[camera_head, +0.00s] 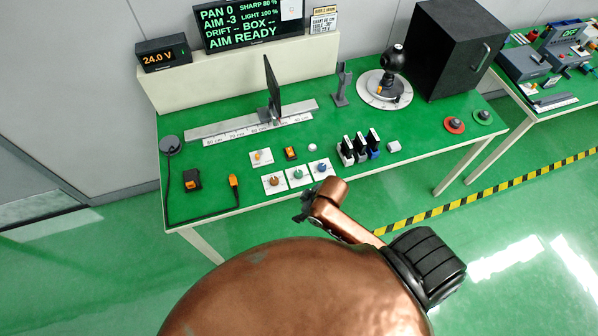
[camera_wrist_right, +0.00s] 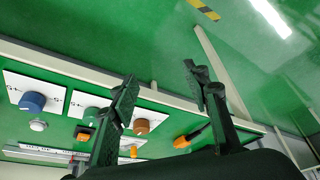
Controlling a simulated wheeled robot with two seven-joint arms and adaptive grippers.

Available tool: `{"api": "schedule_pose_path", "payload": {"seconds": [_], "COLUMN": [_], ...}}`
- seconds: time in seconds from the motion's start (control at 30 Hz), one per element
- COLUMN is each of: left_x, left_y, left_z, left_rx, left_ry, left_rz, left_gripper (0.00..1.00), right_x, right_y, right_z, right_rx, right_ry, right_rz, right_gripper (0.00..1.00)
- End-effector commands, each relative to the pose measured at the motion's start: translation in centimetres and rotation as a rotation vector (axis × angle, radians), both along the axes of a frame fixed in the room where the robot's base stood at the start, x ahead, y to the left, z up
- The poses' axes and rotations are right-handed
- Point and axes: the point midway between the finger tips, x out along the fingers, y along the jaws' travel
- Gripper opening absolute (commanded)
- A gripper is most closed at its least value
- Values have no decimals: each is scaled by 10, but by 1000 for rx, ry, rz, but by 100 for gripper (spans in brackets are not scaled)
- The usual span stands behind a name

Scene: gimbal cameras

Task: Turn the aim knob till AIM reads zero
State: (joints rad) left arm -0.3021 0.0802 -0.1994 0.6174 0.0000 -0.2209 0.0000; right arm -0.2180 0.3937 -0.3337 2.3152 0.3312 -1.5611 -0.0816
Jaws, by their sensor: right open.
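The display (camera_head: 238,25) reads PAN 0, AIM -3, DRIFT --, BOX --, AIM READY. Three knobs on white plates stand in a row along the front of the green table: brown-orange (camera_head: 273,181), green (camera_head: 297,174) and blue (camera_head: 321,167). In the right wrist view they are brown (camera_wrist_right: 141,126), green (camera_wrist_right: 90,115) and blue (camera_wrist_right: 32,101). I cannot read which plate is the aim one. My right gripper (camera_head: 303,206) is just off the table's front edge, near the knobs. In its wrist view its fingers (camera_wrist_right: 160,74) are spread, with nothing between them. My left gripper is out of view.
A ruled rail with a dark upright panel (camera_head: 272,88) lies behind the knobs. Dark switches (camera_head: 361,146) stand to their right, an orange-tipped cable plug (camera_head: 234,181) to their left. A black box (camera_head: 455,50) and a lamp-like device (camera_head: 392,60) stand at the back right.

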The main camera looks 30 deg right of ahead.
Motion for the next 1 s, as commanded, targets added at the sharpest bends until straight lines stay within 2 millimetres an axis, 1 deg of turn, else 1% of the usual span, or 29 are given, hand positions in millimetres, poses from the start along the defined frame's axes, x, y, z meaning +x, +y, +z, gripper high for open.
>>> {"api": "schedule_pose_path", "payload": {"seconds": [0.03, 0.13, 0.2, 0.27, 0.3, 0.37, 0.47, 0.5, 0.6, 0.7, 0.77, 0.87, 1.0], "left_x": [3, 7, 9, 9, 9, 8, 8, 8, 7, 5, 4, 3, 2], "left_y": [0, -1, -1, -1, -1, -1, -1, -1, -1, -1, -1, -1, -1], "left_z": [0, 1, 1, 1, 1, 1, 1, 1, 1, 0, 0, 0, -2], "left_rx": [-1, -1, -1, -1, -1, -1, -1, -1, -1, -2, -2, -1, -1], "left_ry": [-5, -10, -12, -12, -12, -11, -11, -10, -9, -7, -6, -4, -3], "left_rz": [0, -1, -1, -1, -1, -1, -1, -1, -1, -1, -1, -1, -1], "left_gripper": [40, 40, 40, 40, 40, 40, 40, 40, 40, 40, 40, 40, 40], "right_x": [12, 31, 47, 61, 71, 85, 107, 115, 130, 140, 143, 145, 145], "right_y": [6, 20, 26, 25, 21, 11, -14, -25, -51, -69, -76, -80, -80], "right_z": [2, 4, 5, 6, 8, 12, 23, 28, 42, 54, 58, 57, 40], "right_rx": [-11, -29, -53, -85, -111, -151, -213, -233, -273, -295, -302, -305, -304], "right_ry": [-4, 5, 18, 38, 55, 85, 133, 152, 190, 216, 225, 234, 237], "right_rz": [58, 185, 281, 368, 421, 487, 558, 573, 593, 598, 597, 598, 597], "right_gripper": [43, 43, 43, 43, 43, 43, 43, 43, 43, 43, 43, 43, 43]}}
